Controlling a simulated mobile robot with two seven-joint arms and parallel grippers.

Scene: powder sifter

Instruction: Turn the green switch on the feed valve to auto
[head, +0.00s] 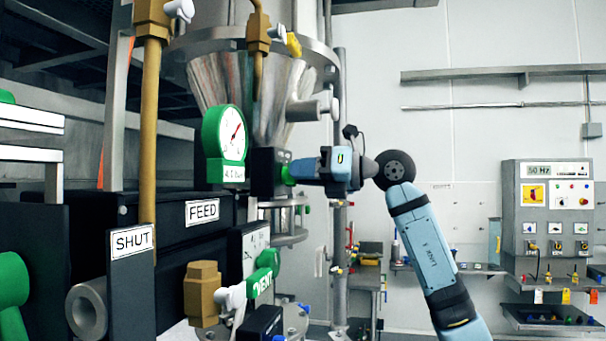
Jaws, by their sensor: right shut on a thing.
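The feed valve appears as a black box (264,172) below the steel hopper. A small part of a green switch (287,175) shows on its right side. My right gripper (299,169) reaches in from the right, pointing left, and is shut on the green switch. The fingers hide most of the switch, so its setting cannot be read. A sign reading FEED (202,212) is on a black panel at the lower left of the box. My left gripper is not in view.
A green-rimmed gauge (224,143) stands just left of the box. A green VENT handle (262,283), a brass fitting (203,292) and a SHUT sign (132,241) are in front, lower left. A grey control panel (547,205) stands at the far right.

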